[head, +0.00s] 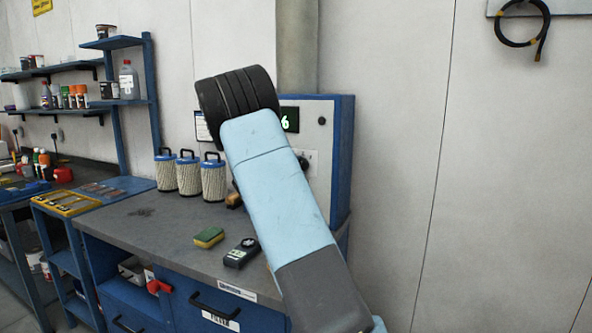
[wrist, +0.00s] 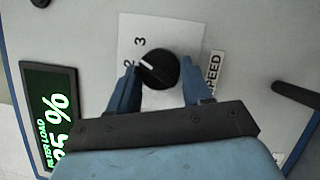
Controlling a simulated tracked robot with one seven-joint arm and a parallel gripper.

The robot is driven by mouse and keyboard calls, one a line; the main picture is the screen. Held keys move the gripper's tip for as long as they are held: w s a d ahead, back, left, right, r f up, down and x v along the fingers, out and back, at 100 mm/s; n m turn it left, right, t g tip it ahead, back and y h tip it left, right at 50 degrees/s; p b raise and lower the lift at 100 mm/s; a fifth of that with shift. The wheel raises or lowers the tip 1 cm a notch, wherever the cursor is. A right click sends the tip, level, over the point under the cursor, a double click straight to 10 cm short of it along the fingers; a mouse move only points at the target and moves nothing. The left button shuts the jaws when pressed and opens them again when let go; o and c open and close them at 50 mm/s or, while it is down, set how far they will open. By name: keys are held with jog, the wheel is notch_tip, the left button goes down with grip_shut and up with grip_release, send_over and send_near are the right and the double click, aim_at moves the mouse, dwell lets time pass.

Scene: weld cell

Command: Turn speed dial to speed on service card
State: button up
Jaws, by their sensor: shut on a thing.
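The black speed dial (wrist: 158,70) sits on a white plate (wrist: 190,32) marked 2 and 3, with a SPEED label (wrist: 213,72) beside it. Its white pointer line aims close to the 2, slightly toward the 3. My gripper (wrist: 161,75) is shut on the dial, one blue finger on each side. In the head view my arm hides the gripper and dial; only the plate's edge (head: 311,158) shows. A small white card (head: 202,126) hangs left of the blue cabinet (head: 343,150), partly hidden by my arm; its writing is unreadable.
A green-lit display (wrist: 50,110) reads FILTER LOAD, its number partly cut off. A black handle (wrist: 297,95) stands right of the label. The bench (head: 150,222) holds several filter cartridges (head: 188,174), a sponge (head: 209,237) and a dark handheld meter (head: 241,253).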

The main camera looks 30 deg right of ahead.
jog(key=shift+f+m+g+y, duration=0.1)
jog(key=shift+m+g+y, duration=0.4)
jog(key=shift+m, duration=1)
jog(key=shift+s, duration=0.1)
jog(key=o, duration=1)
jog(key=shift+o, duration=0.2)
jog(key=v, duration=1.3)
jog(key=shift+s+a, duration=0.2)
jog(key=shift+a, duration=0.1)
jog(key=shift+s+m, duration=0.1)
jog(key=shift+m, duration=0.2)
